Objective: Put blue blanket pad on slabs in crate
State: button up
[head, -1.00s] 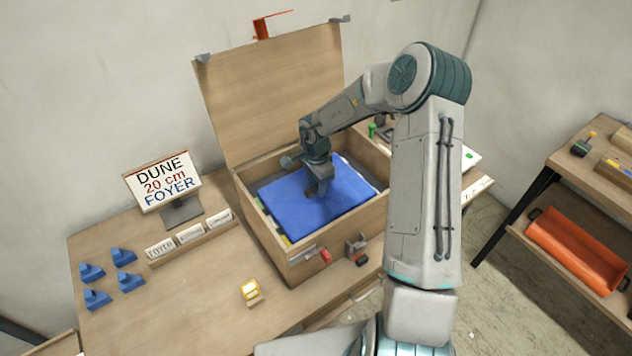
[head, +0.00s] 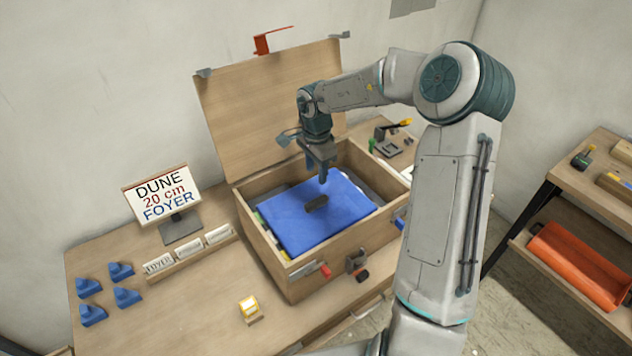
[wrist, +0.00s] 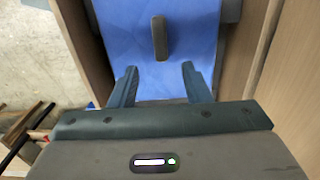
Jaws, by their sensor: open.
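The blue blanket pad (head: 290,222) lies inside the open wooden crate (head: 300,287), with a dark handle (head: 316,203) on its top. In the wrist view the pad (wrist: 190,65) and its upright-looking dark handle (wrist: 159,38) show ahead of the fingers. My gripper (head: 322,176) is open and empty, above the pad and apart from the handle. In the wrist view my gripper's two fingers (wrist: 158,84) are spread with nothing between them. The slabs under the pad are hidden, apart from light and coloured edges beside it.
The crate's lid (head: 270,105) stands open at the back. A side bench with an orange bin (head: 580,265) stands at right.

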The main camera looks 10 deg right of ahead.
jog(key=w+d+r+n+t+h, duration=0.1)
jog(key=w+r+n+t, duration=0.2)
jog(key=r, duration=0.4)
jog(key=w+r+t+h, duration=0.2)
jog(key=w+r+t, duration=0.1)
jog(key=r+t, duration=0.3)
jog(key=s+a+r+n+t+y, duration=0.35)
jog(key=s+a+r+n, duration=0.2)
jog(key=r, duration=0.35)
jog(key=s+f+n+g+y, duration=0.2)
jog(key=s+n+g, duration=0.35)
jog(key=s, duration=1.45)
jog(key=s+d+f+g+h, duration=0.2)
jog(key=s+d, duration=0.3)
jog(key=s, duration=0.5)
jog(key=shift+d+f+g, duration=0.3)
jog(key=shift+f, duration=0.4)
jog(key=shift+h, duration=0.25)
